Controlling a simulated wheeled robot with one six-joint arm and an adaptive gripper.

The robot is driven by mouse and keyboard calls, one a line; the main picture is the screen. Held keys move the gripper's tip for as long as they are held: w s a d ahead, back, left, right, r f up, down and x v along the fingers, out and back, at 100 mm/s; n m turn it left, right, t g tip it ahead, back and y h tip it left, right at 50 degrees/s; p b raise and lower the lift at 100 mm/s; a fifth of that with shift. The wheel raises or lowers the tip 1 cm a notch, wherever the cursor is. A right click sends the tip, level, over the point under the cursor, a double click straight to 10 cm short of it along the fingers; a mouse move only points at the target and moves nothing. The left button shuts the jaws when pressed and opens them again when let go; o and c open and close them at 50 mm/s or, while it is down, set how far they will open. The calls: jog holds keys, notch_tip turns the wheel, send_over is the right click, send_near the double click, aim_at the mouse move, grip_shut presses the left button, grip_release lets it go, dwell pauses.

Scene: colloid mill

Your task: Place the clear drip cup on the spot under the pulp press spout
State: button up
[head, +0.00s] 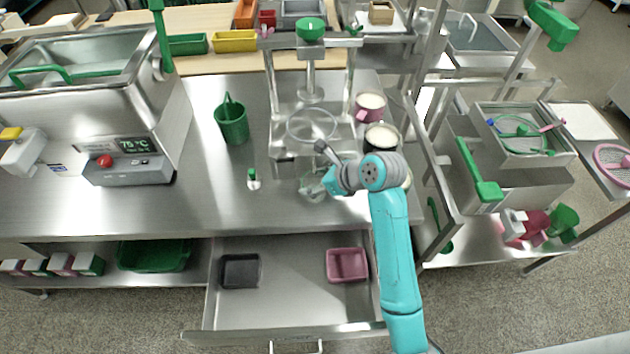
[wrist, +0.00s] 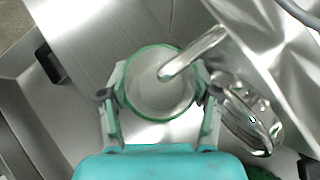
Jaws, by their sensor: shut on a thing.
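The clear drip cup (wrist: 150,98) has a green rim and sits between the two fingers of my gripper (wrist: 160,95) in the wrist view. My gripper is shut on it. In the head view the cup (head: 311,188) shows just left of my gripper (head: 324,183), low in front of the pulp press (head: 310,85). The bent metal press spout (wrist: 198,50) reaches in from the upper right in the wrist view, and its end overlaps the cup's opening. I cannot tell whether the cup's base touches the worktop. The spot under the spout is hidden.
A shiny curved metal thing (wrist: 248,118) lies close right of my gripper. A dark pot (head: 382,138) and a pink pot (head: 369,108) stand right of the press. A small green-topped bottle (head: 253,180) stands to its left. Below, a drawer (head: 295,290) is open.

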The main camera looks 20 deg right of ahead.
jog(key=shift+f, duration=0.1)
jog(key=o, duration=0.8)
jog(key=shift+c, duration=0.2)
jog(key=v, duration=1.2)
jog(key=shift+s, duration=0.1)
